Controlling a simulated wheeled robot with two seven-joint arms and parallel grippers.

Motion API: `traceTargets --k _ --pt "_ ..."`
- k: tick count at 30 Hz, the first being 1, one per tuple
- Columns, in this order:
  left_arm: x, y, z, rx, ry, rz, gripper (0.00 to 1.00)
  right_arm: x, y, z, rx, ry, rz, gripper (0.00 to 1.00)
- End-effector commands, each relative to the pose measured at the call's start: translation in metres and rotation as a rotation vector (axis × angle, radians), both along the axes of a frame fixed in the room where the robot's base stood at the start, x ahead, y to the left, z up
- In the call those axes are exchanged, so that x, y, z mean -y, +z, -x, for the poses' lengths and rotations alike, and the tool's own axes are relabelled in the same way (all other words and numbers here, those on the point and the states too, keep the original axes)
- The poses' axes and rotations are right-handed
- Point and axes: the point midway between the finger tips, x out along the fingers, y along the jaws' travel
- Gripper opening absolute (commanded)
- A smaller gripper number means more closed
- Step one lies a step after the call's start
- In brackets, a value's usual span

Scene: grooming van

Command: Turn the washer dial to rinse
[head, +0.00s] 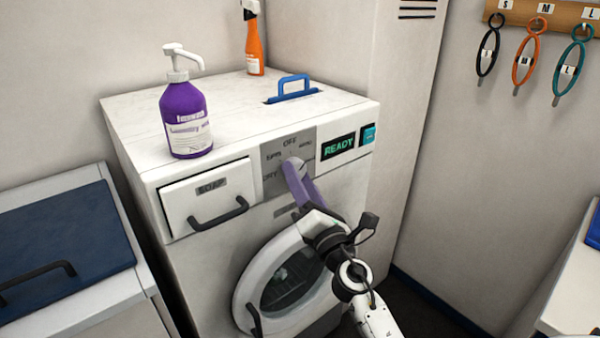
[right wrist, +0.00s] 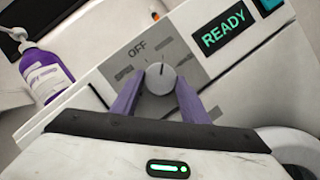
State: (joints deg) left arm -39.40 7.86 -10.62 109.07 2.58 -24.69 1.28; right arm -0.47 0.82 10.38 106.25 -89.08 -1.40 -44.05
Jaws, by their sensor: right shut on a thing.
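The white washer (head: 345,195) stands in the middle of the head view with its round door shut. Its dial (head: 293,162) is a pale round knob on a grey panel (head: 272,182), and it also shows in the right wrist view (right wrist: 160,79). OFF is printed above the dial; other labels around it are small and partly hidden. A dark mark on the knob points roughly up in the wrist view. My right gripper (right wrist: 160,85) has its purple fingers either side of the dial, shut on it. My left gripper is not in view.
A READY display (head: 339,147) and a teal button (head: 368,134) sit right of the dial. The soap drawer (head: 208,196) is at its left. A purple pump bottle (head: 186,120), blue handle (head: 292,88) and orange spray bottle (head: 254,45) are on top.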

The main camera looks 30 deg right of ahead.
Motion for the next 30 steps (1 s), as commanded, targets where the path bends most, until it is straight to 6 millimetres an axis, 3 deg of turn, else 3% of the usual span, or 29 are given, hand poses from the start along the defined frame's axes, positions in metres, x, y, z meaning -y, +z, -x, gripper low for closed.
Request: traceTargets --k 14,15,18,30 --pt "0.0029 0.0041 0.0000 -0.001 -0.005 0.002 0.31 0.0004 -0.0005 0.0002 -0.002 -0.002 -0.018 0.18" --pt "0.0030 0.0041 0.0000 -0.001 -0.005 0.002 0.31 0.0004 -0.0005 0.0002 -0.002 -0.002 -0.018 0.44" --pt "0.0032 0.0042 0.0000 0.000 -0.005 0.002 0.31 0.0003 -0.0004 0.0002 -0.002 -0.002 -0.017 0.59" --pt "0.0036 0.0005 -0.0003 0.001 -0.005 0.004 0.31 -0.0019 -0.0046 0.0093 -0.002 -0.001 -0.016 0.59"
